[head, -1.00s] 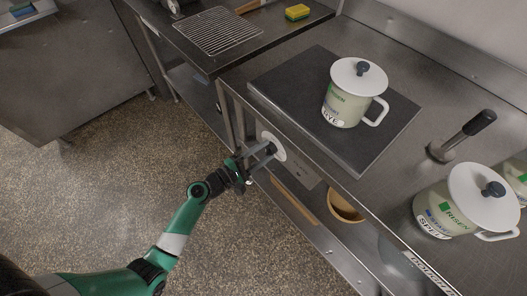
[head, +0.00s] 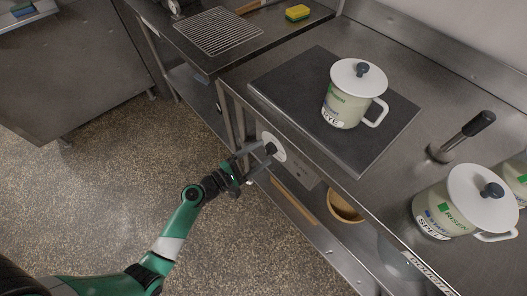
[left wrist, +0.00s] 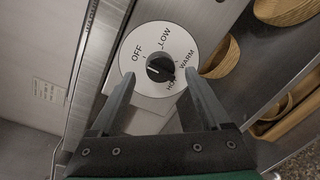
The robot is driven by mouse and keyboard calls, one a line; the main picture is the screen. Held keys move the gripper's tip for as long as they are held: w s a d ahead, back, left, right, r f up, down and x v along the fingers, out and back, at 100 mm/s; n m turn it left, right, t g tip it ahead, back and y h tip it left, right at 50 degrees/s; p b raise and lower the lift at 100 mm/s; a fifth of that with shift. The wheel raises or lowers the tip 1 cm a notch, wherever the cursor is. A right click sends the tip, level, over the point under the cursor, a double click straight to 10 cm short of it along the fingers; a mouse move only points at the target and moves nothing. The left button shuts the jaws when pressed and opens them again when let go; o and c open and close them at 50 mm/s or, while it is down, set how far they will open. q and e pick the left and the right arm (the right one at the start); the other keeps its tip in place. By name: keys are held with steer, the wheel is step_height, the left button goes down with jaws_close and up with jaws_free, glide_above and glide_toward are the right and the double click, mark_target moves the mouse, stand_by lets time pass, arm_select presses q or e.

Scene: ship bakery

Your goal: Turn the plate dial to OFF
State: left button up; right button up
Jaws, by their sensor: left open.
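The plate dial is a white disc (left wrist: 143,45) with a black knob (left wrist: 160,69) on the counter's front. In the left wrist view it carries the words OFF, LOW, WARM and HOT, the last partly covered. In the head view the dial (head: 278,147) is below the dark hot plate (head: 285,87). My left gripper (head: 257,159) is open, its fingers in front of the dial, apart from the knob. In the wrist view the left gripper's fingers (left wrist: 158,78) flank the knob. My right gripper is not shown.
A lidded RYE pot (head: 345,105) stands on the hot plate. A SPELT pot (head: 447,210) and a dark-handled tool (head: 462,138) stand to the right. A wooden bowl (head: 345,207) is on the shelf below. The floor left of the counter is clear.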

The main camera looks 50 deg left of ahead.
arm_select(q)
steer(key=s+p, duration=0.1)
steer(key=s, duration=0.9)
steer(key=shift+a+r, duration=0.3)
steer(key=shift+a, duration=0.05)
